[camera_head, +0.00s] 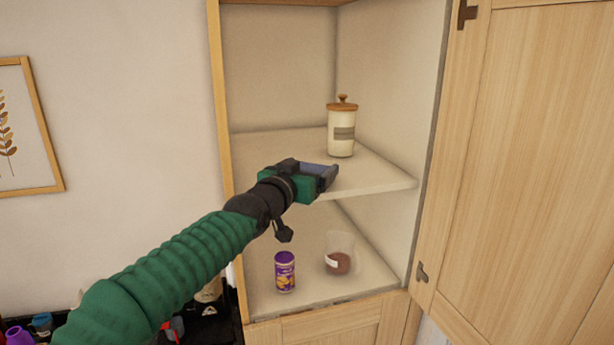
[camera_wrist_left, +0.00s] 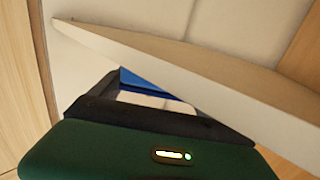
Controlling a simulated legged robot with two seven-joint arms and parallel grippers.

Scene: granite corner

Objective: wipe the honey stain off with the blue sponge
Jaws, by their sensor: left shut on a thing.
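My left gripper (camera_head: 322,176) reaches into the open cupboard at the front edge of the middle shelf (camera_head: 375,178). It is shut on the blue sponge (camera_wrist_left: 142,80), of which a blue strip shows between the dark fingers in the left wrist view. The rest of the sponge is hidden by the fingers and the shelf board. In the wrist view the shelf board (camera_wrist_left: 190,65) crosses the picture slantwise, close in front of the gripper (camera_wrist_left: 145,100). I cannot make out the honey stain in either view. My right gripper is not in view.
A white jar with a wooden lid (camera_head: 342,132) stands on the middle shelf behind the gripper. A purple can (camera_head: 285,272) and a clear container with brown contents (camera_head: 339,262) stand on the lower shelf. The cupboard door (camera_head: 535,150) is open at the right.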

